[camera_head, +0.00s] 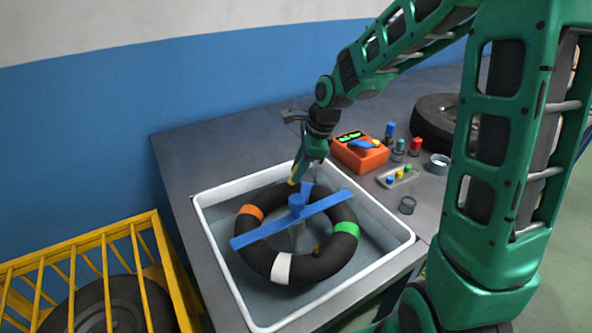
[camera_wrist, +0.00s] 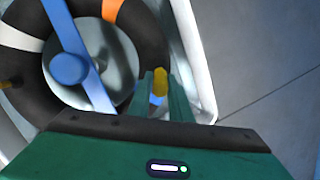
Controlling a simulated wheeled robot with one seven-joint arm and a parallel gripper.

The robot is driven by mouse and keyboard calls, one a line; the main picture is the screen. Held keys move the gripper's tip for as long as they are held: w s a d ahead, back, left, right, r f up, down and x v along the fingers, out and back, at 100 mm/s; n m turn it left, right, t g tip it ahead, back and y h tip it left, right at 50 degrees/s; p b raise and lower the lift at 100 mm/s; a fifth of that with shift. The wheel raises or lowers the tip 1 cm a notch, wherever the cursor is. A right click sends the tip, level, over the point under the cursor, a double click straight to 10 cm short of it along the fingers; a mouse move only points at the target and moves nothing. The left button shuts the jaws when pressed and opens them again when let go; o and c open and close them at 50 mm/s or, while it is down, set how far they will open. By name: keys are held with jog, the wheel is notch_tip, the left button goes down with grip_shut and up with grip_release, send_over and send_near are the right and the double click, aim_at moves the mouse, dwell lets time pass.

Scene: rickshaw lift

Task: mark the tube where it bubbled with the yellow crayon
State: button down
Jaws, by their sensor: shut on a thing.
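The black tube (camera_head: 261,263) lies in a white basin (camera_head: 203,219) of water, with orange, white, green and blue bands around it. In the wrist view the tube (camera_wrist: 22,75) fills the upper left. My gripper (camera_head: 303,170) is shut on the yellow crayon (camera_head: 292,181) above the tube's far side, by the blue band (camera_head: 307,187). In the wrist view the crayon (camera_wrist: 160,80) sticks out past the fingertips (camera_wrist: 157,92). I cannot tell whether its tip touches the tube. No bubbles or yellow mark can be made out.
A blue bar (camera_head: 262,232) on a central post crosses the tube. Right of my gripper stand an orange box (camera_head: 358,155), a small tray (camera_head: 402,183) of coloured pieces, grey cups and a tyre (camera_head: 429,116). A yellow cage (camera_head: 160,250) stands at the left. Bare bench lies behind the basin.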

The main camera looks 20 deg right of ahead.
jog(key=shift+d, duration=0.1)
jog(key=shift+s+d+f, duration=0.1)
jog(key=shift+s+d, duration=0.1)
jog(key=shift+d, duration=0.25)
jog(key=shift+s+d, duration=0.15)
jog(key=shift+d, duration=0.3)
jog(key=shift+a, duration=0.15)
jog(key=shift+w+a, duration=0.2)
jog(key=shift+a, duration=0.25)
jog(key=shift+w+a, duration=0.2)
jog(key=shift+a, duration=0.25)
jog(key=shift+d, duration=0.1)
jog(key=shift+s+d, duration=0.2)
jog(key=shift+d, duration=0.25)
